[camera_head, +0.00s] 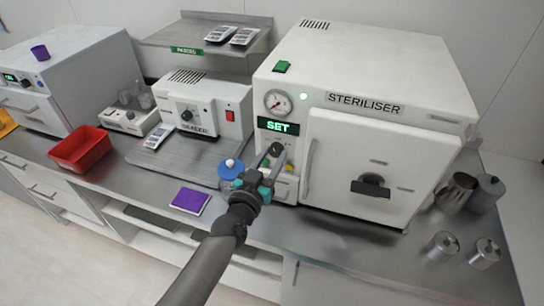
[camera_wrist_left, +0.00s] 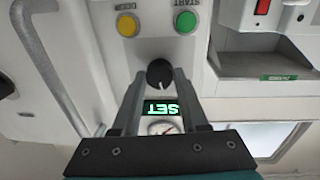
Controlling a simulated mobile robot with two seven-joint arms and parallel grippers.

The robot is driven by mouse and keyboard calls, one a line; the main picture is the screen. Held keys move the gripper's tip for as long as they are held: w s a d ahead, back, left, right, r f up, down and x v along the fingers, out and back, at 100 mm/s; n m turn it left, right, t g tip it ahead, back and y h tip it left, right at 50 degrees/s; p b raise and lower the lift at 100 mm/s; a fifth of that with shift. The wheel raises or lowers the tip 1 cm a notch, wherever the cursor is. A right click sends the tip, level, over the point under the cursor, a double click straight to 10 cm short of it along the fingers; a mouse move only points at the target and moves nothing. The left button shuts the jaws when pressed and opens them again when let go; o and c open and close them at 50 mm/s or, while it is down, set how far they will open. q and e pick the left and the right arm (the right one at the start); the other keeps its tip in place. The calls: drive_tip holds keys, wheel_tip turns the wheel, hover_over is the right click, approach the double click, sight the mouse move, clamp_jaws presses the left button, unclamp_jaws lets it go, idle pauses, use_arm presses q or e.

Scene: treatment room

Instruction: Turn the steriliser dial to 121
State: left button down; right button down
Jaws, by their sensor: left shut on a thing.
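The steriliser (camera_head: 388,130) is a large white box with a closed door on the right of the head view. Its black dial (camera_head: 277,148) sits below a green-lit display (camera_head: 279,126) that reads SET. My left gripper (camera_head: 270,158) reaches up to the panel and is shut on the dial. In the left wrist view, which is upside down, the fingers lie on either side of the dial (camera_wrist_left: 160,73), and part of it is hidden by them. The number the dial points to cannot be read. My right gripper is not in view.
A green button (camera_wrist_left: 186,22) and a yellow button (camera_wrist_left: 128,25) sit close to the dial. A blue-lidded pot (camera_head: 230,168) and a purple pad (camera_head: 190,201) lie left of my gripper. The sealer (camera_head: 195,105) stands further left. Metal canisters (camera_head: 455,192) stand at the right.

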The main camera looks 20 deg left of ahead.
use_arm(q)
drive_tip(key=n, duration=0.4)
drive_tip(key=shift+n+b, duration=0.3)
drive_tip(key=shift+n, duration=1.6)
drive_tip(key=shift+c, duration=2.2)
unclamp_jaws()
drive_tip(key=shift+s+f, duration=0.1)
drive_tip(key=s+a+b, duration=0.1)
drive_tip(key=s, duration=1.4)
drive_tip(key=shift+f, duration=0.35)
drive_tip(key=shift+f, duration=0.15)
